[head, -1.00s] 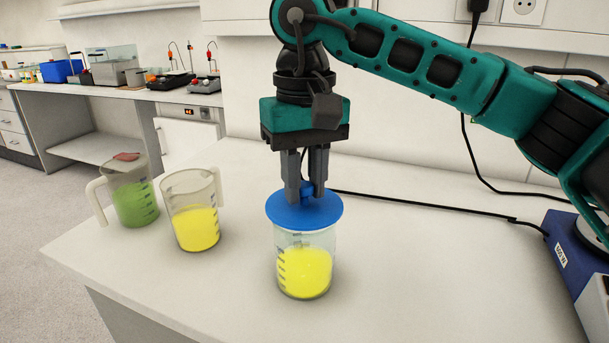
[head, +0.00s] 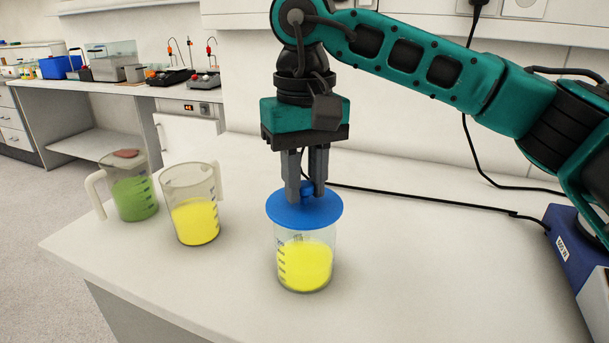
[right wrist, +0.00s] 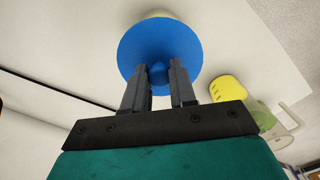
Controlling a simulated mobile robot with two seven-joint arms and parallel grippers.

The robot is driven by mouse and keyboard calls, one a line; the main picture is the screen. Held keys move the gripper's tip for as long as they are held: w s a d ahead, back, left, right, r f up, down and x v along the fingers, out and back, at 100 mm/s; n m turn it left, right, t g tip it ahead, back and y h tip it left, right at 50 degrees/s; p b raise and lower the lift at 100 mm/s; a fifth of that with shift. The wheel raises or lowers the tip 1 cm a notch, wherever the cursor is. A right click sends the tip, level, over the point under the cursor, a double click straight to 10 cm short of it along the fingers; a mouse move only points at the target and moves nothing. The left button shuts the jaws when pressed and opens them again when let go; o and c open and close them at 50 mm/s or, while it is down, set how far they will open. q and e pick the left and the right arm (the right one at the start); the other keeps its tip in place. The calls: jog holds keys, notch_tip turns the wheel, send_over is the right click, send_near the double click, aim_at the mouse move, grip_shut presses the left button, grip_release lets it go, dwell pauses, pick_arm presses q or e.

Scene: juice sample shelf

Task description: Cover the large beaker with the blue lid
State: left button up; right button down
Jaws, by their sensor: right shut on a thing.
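The large beaker (head: 305,265) is clear with yellow juice in its lower part and stands upright on the white bench. The round blue lid (head: 290,214) is at the beaker's top and covers its mouth from this view. Whether it touches the rim all round I cannot tell. My right gripper (head: 306,196) points down from above, its fingers shut on the lid's knob. In the right wrist view the blue lid (right wrist: 150,40) hides most of the beaker, and the gripper fingers (right wrist: 158,78) are at its knob. My left gripper is not in view.
A jug of yellow juice (head: 195,220) and a jug of green juice (head: 134,197) with a reddish piece on top stand to the left. A blue device (head: 573,250) stands at the right. A black cable (head: 420,199) crosses the bench behind. The bench front is clear.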

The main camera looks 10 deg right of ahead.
jog(key=c, duration=0.8)
grip_release()
